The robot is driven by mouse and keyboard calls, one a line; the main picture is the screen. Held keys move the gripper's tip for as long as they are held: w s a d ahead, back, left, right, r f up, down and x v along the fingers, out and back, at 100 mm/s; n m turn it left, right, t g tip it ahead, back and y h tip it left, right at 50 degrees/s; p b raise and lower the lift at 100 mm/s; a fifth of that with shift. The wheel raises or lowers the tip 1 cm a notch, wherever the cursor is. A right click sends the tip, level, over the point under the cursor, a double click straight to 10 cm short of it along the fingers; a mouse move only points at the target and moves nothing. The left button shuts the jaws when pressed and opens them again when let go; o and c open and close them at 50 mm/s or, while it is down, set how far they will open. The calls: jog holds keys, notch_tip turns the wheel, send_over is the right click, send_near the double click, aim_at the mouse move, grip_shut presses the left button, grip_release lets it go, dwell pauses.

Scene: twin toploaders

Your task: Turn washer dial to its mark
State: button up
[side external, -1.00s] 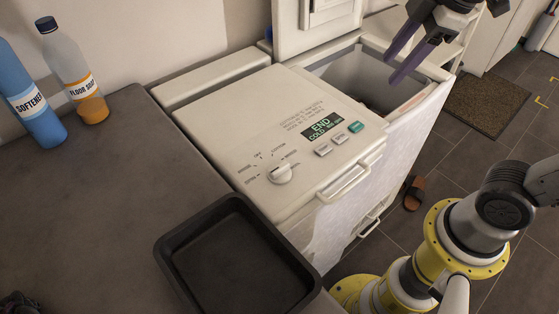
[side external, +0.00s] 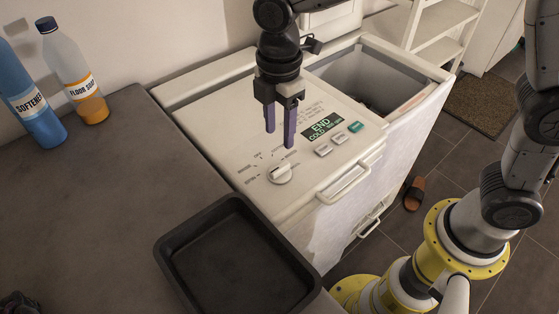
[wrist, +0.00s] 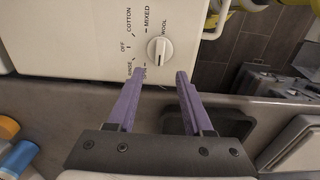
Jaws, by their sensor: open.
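The washer dial (side external: 280,174) is a round white knob with a raised grip bar, on the front left of the closed washer's top panel (side external: 215,120). In the wrist view the dial (wrist: 159,50) lies just beyond my fingertips, ringed by labels such as OFF, COTTON, MIXED and WOOL. Its bar runs roughly up and down in that view; which label it points at is hard to tell. My gripper (side external: 280,140) hangs above the panel with its two purple fingers apart and empty. In the wrist view my gripper (wrist: 163,75) touches nothing.
A display (side external: 322,126) reads END and COLD, with buttons beside it. The right-hand tub (side external: 375,80) is open. A black tray (side external: 170,262) lies on the grey counter near the washer. A softener bottle (side external: 30,100) and a floor soap bottle (side external: 75,75) stand left.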

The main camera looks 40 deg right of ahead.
aim_at(279, 167)
notch_tip(279, 167, down, 10)
jog(key=shift+f, duration=0.1)
dwell(0.4)
grip_shut()
